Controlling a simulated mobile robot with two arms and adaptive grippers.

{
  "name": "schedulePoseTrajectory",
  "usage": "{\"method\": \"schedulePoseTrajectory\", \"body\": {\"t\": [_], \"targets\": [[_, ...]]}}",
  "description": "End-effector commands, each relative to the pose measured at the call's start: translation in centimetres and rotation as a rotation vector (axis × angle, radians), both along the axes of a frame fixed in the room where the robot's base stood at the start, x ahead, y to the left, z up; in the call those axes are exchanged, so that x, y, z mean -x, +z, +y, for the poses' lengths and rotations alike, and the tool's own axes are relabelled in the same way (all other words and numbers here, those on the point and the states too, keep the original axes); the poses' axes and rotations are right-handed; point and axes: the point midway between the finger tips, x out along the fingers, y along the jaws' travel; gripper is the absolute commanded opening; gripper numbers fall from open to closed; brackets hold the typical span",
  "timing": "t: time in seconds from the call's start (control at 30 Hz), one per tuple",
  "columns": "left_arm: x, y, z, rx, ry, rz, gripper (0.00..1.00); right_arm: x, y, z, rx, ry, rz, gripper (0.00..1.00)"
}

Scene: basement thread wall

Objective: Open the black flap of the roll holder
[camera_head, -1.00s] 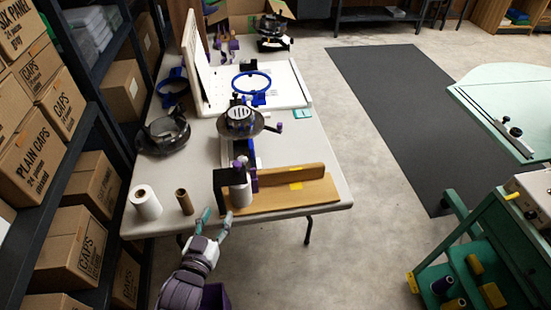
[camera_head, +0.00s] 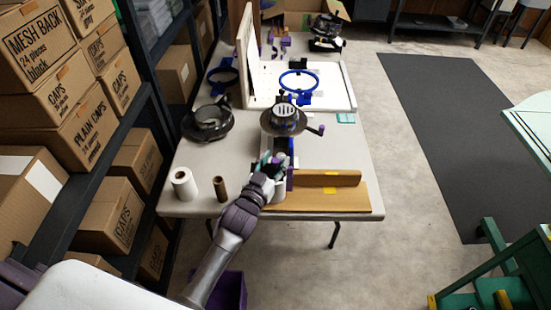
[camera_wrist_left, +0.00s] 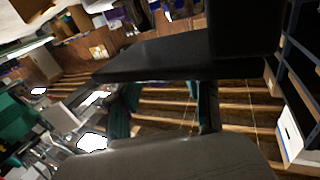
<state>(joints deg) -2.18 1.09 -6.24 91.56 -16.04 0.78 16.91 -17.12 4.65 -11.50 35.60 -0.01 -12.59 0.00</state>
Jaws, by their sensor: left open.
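The roll holder stands at the near end of the table, beside a wooden board. A white roll (camera_head: 279,190) sits in it, partly covered by my left gripper (camera_head: 270,167). The holder's black flap is mostly hidden behind that gripper in the head view. In the left wrist view a long black slab, which looks like the flap (camera_wrist_left: 160,57), crosses the upper middle. The teal fingers of my left gripper (camera_wrist_left: 163,108) are apart below it in the picture, with nothing seen between them. I cannot tell whether they touch the slab. My right gripper is not in view.
On the table (camera_head: 345,145), a loose white roll (camera_head: 184,184) and a brown roll (camera_head: 220,189) stand left of the holder. The wooden board (camera_head: 330,200) lies to its right. A round machine (camera_head: 283,120) stands behind. Shelves of boxes (camera_head: 75,135) line the left.

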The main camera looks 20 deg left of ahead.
Motion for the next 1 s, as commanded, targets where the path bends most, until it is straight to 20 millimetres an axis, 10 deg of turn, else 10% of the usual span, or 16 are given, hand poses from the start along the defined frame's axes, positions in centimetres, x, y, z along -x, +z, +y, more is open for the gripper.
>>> {"method": "schedulePoseTrajectory", "body": {"t": [0.37, 0.67, 1.0], "targets": [[-0.67, -0.01, -0.07, 0.0, 0.0, 0.0, 0.5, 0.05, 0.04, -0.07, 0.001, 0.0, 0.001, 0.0], [-0.64, -0.01, -0.06, 0.0, 0.0, 0.0, 0.02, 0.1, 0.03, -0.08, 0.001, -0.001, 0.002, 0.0], [-0.63, -0.01, -0.06, 0.002, 0.0, 0.0, 0.0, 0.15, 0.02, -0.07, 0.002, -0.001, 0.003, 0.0]]}}
